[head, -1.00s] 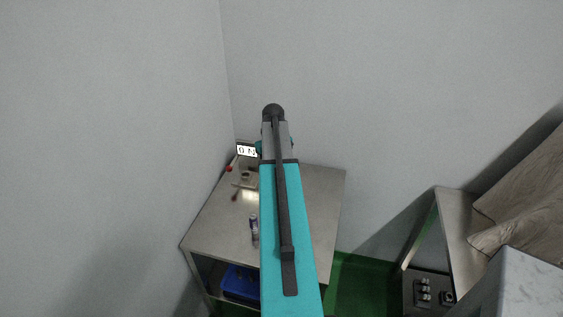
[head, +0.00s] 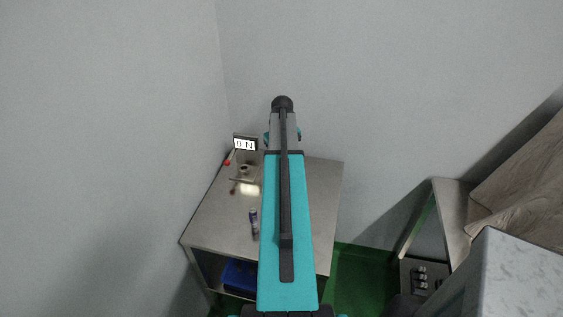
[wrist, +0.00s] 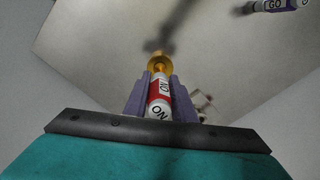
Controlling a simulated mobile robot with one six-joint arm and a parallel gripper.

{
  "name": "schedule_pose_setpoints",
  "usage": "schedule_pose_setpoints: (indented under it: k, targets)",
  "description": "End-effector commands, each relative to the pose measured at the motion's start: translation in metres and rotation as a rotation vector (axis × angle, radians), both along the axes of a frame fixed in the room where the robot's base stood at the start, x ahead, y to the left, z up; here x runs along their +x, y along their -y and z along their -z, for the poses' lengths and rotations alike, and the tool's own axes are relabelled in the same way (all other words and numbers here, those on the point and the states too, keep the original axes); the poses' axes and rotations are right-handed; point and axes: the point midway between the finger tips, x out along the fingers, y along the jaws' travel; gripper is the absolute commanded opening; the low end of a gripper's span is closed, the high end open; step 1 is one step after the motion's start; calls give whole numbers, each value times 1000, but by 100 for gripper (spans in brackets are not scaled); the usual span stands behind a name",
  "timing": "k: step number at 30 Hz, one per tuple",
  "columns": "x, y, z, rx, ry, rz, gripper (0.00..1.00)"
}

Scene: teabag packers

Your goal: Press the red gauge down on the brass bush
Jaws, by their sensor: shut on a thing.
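My gripper (wrist: 159,88) shows in the wrist view, its purple fingers shut on the red gauge (wrist: 160,90). The gauge is a red and white cylinder with "NO" lettering. A brass-coloured ring, seemingly the brass bush (wrist: 158,62), shows at the gauge's far end. I cannot tell whether they touch or how deep the gauge sits. In the head view my arm hides the gripper, and I cannot make out the gauge or bush there.
A steel table (head: 210,225) stands in the corner. A display (head: 245,144) reading "0 N" stands behind a small fixture (head: 244,173). A blue-banded gauge (head: 253,216) lies nearer; its "GO" label shows in the wrist view (wrist: 275,5). A blue bin (head: 240,275) sits below.

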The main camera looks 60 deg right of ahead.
Motion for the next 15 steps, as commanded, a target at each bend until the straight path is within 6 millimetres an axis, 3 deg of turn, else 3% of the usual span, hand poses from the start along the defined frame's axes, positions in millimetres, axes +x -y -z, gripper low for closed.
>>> schedule_pose_setpoints:
  k: [15]
  targets:
    - [1,-1,34,0,0,-2,1]
